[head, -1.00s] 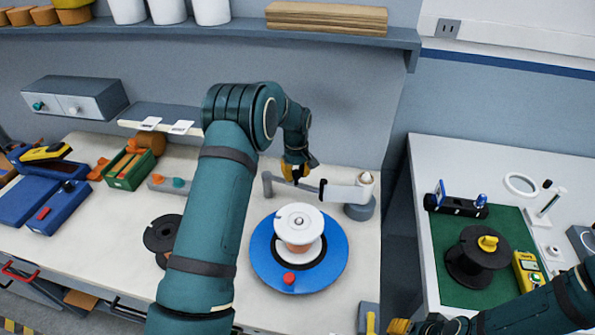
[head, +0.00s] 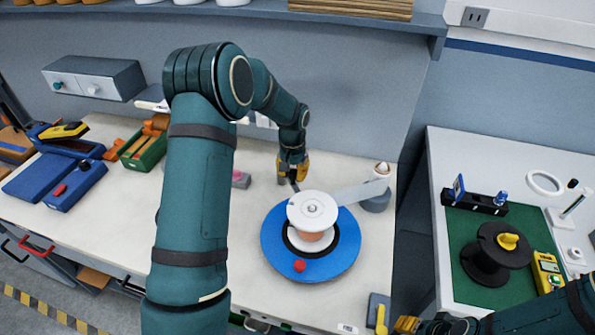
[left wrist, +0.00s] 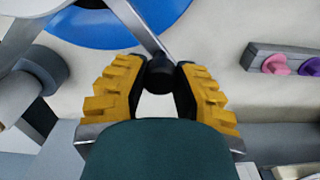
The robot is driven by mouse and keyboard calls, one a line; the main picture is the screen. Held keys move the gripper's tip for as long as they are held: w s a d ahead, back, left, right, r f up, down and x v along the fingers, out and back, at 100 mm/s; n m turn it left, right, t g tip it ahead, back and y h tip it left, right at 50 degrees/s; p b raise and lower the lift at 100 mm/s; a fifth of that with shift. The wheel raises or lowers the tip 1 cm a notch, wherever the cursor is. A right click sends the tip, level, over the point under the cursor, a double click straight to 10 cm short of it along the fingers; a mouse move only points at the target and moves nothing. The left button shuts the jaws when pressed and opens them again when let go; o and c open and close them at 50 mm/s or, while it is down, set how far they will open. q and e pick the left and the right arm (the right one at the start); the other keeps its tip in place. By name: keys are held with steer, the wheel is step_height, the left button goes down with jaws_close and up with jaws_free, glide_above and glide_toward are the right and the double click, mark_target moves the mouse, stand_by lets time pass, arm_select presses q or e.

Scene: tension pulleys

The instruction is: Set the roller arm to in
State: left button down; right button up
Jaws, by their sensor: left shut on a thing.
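The roller arm (left wrist: 147,32) is a thin grey bar that runs over the edge of the blue disc in the left wrist view. Its black cylindrical end (left wrist: 160,74) sits between the yellow fingers of my left gripper (left wrist: 158,85). In the head view my left gripper (head: 293,176) is just behind the white-topped spool (head: 312,209), shut on that end and hiding most of the arm. The spool stands on the blue disc (head: 345,250). A pale strip (head: 355,193) runs from the grey-based post (head: 377,201) towards the spool. My right gripper (head: 405,324) shows only partly at the bottom edge.
A grey block with a pink knob (left wrist: 275,65) and a purple knob (left wrist: 311,66) stands left of the disc in the head view. A green box (head: 145,152) and blue cases (head: 76,184) lie farther left. A second table (head: 447,160) is at right, beyond a gap.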

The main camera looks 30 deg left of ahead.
arm_select(q)
steer(key=shift+s+a+f, duration=0.1)
steer(key=shift+s, duration=0.15)
stand_by(0.3)
steer(key=c, duration=0.6)
jaws_free()
steer(key=shift+w, duration=0.1)
steer(key=shift+r, duration=0.6)
step_height(320, 180, up, 11)
steer(key=shift+f, duration=0.1)
